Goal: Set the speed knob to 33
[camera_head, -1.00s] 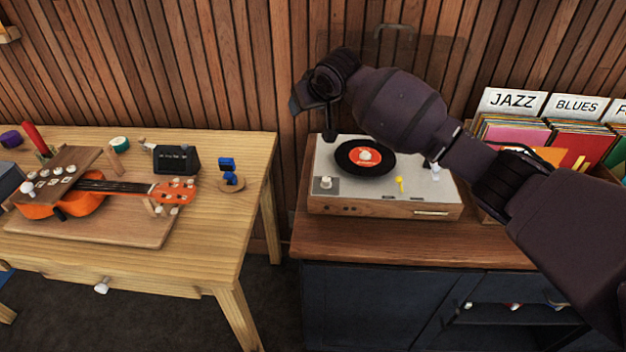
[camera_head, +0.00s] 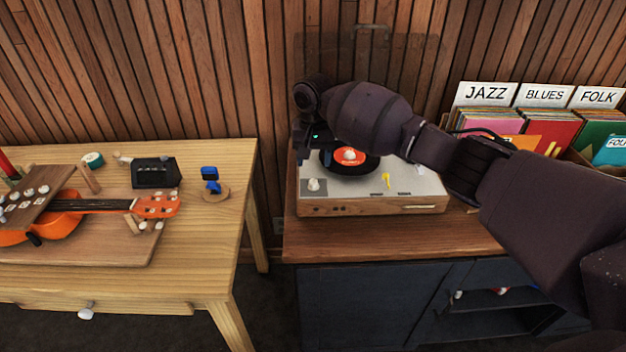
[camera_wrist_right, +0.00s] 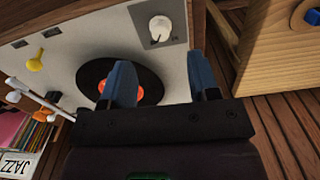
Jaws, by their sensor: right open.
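The white speed knob (camera_head: 313,184) sits on a grey panel at the front left corner of the turntable (camera_head: 415,181). In the right wrist view the knob (camera_wrist_right: 160,28) shows with a pointer line and small marks beside it, too small to read. My right gripper (camera_wrist_right: 162,75) is open and empty, its two blue-grey fingers apart, with the knob beyond the gap between them. In the head view the right gripper (camera_head: 305,143) is above the turntable's left side, behind the knob and partly hidden by its own wrist. My left gripper is not in view.
A black record with a red label (camera_head: 349,155) lies on the platter, close to the arm. A yellow lever (camera_head: 386,180) stands on the deck. Record crates (camera_head: 535,120) stand at right. A wooden table (camera_head: 215,225) with an orange ukulele (camera_head: 155,206) is at left, across a gap.

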